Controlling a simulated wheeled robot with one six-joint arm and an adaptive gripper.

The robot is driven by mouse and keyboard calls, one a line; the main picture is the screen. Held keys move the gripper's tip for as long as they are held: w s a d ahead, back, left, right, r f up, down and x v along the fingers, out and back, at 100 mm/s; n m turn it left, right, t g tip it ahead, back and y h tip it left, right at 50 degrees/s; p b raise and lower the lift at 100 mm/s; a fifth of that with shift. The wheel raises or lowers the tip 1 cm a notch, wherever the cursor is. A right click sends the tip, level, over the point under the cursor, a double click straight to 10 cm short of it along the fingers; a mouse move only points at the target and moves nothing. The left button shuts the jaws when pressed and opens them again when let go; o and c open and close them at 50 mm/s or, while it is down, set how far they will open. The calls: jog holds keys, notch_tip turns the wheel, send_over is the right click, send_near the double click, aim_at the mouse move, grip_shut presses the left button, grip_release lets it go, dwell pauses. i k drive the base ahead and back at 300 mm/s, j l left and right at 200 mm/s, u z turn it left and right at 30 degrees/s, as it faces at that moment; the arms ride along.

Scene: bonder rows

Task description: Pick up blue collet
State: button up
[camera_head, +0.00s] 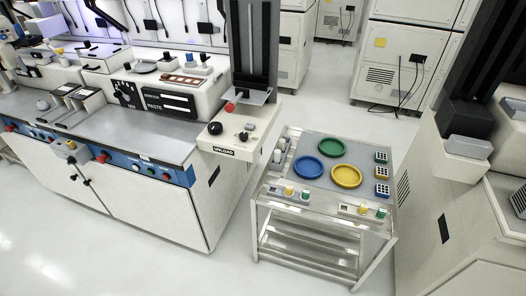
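No blue collet can be made out for sure on the cart (270,232). At the cart's front edge, a left holder carries a small yellow piece (289,190) and a green piece (305,195). A right holder carries another yellow piece (363,209) and green piece (381,212); its left place looks empty. A small dark-blue-topped piece (203,57) stands on the machine at upper left, too small to identify. My gripper is not in view.
The cart top holds a blue dish (308,167), a green dish (332,147), a yellow dish (346,176), several dotted blocks (382,172) and white cylinders (277,156). Machines flank it: a long bench (150,215) left, a cabinet (430,215) right. The floor in front (215,275) is clear.

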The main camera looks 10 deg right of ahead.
aim_at(189, 55)
jog(key=i+j, duration=0.15)
jog(key=j, duration=0.15)
jog(key=i+j+z, duration=0.1)
jog(key=j, duration=0.2)
jog(key=i+j, duration=0.15)
jog(key=j, duration=0.15)
jog(key=i+j+z, duration=0.1)
jog(key=j, duration=0.2)
